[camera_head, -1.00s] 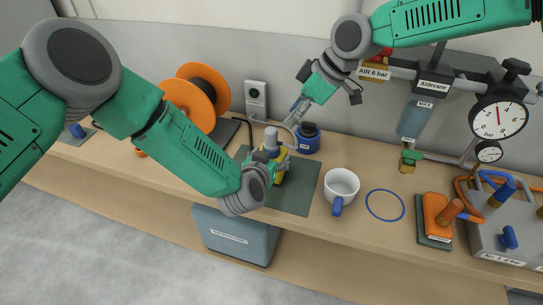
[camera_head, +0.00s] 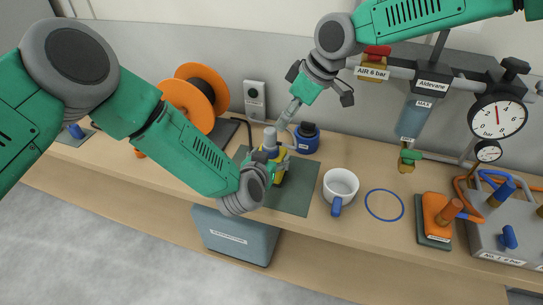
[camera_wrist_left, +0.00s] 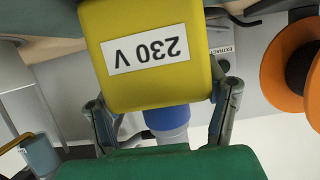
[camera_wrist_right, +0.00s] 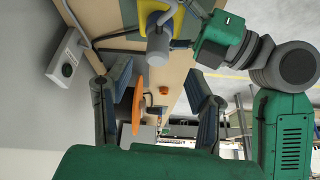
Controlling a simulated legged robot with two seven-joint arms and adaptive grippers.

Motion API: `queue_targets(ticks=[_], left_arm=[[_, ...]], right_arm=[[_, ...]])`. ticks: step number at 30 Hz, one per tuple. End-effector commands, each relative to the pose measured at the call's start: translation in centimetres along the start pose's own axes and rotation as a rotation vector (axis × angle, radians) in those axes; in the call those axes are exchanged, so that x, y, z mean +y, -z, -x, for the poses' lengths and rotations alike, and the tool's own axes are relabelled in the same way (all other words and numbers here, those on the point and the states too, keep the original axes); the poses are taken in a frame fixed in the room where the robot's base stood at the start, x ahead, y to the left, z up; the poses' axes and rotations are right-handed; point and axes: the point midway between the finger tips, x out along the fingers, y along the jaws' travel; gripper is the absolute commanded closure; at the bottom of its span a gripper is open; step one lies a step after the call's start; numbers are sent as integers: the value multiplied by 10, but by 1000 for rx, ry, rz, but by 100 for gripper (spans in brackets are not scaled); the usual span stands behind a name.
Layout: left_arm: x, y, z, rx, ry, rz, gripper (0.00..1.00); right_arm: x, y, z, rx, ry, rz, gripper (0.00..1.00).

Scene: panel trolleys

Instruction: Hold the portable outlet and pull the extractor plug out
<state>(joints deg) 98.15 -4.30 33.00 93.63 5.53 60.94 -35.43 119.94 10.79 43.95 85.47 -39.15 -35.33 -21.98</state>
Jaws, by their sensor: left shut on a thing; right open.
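The portable outlet (camera_head: 281,176) is a yellow block on the dark green mat, with a "230 V" label in the left wrist view (camera_wrist_left: 110,85). My left gripper (camera_head: 268,172) is shut on it; its fingers sit on both sides of the block in the left wrist view (camera_wrist_left: 163,112). The grey plug (camera_head: 270,138) stands upright at the top of the outlet, with a blue part (camera_wrist_left: 167,118) at its base. My right gripper (camera_head: 288,120) is open and empty, just above and right of the plug. In the right wrist view the plug (camera_wrist_right: 158,42) lies beyond the fingertips.
A blue pot (camera_head: 307,138) stands close behind the outlet. A white mug (camera_head: 341,184) and a blue ring (camera_head: 385,190) lie to the right. An orange reel (camera_head: 187,100) and a wall box (camera_head: 254,98) are at the back left. Air-line pipework (camera_head: 400,75) is at the back right.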

Motion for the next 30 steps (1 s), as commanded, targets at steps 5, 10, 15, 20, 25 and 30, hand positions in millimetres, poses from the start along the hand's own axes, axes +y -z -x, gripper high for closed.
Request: queue_targets(ticks=[5, 10, 15, 20, 25, 30], left_arm=[[0, -4, 1, -9, -1, 2, 68], [0, -5, 1, -10, 0, 1, 68], [0, -5, 0, -10, 1, 0, 68], [0, -5, 0, -11, 1, 0, 68], [0, -5, 0, -11, 1, 1, 68], [0, -4, 0, -10, 1, 1, 68]], right_arm=[[-6, 12, -10, -89, -86, -191, 53], [-6, 18, -13, -124, -154, -322, 53], [-4, 17, -21, -131, -171, -364, 53], [-2, 13, -40, -131, -169, -364, 53], [1, 10, -61, -130, -170, -362, 53], [4, 8, -76, -130, -170, -362, 53]])
